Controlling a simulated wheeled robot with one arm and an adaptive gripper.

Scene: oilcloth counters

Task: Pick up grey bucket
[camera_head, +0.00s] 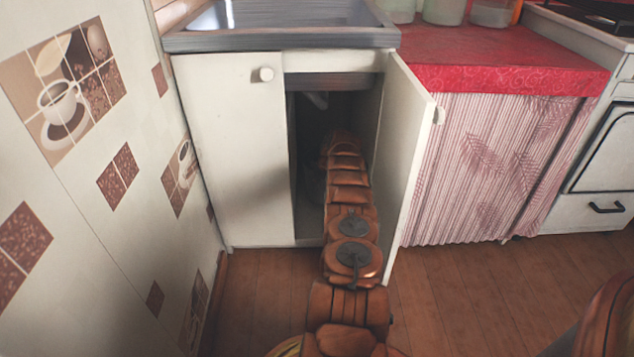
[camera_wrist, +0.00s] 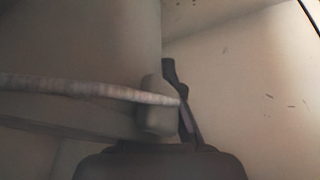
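A grey bucket (camera_wrist: 75,40) fills the left of the wrist view, dim and seen very close. Its pale handle (camera_wrist: 85,91) runs across it to a grey lug (camera_wrist: 154,108). My gripper (camera_wrist: 180,100) shows as dark finger parts right beside the lug, at the handle's end. They look in contact with or very near it; whether they are closed around it is unclear. In the head view my arm reaches into the open sink cabinet (camera_head: 232,150) and my gripper is hidden there. A dim grey part of the bucket (camera_head: 315,185) shows left of my arm.
The open cabinet door (camera_head: 408,150) stands close along the right of my arm. The left door is shut, narrowing the opening. The sink (camera_head: 285,40) is above. A curtained counter (camera_head: 500,165) stands at right. Wooden floor (camera_head: 470,290) is clear in front.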

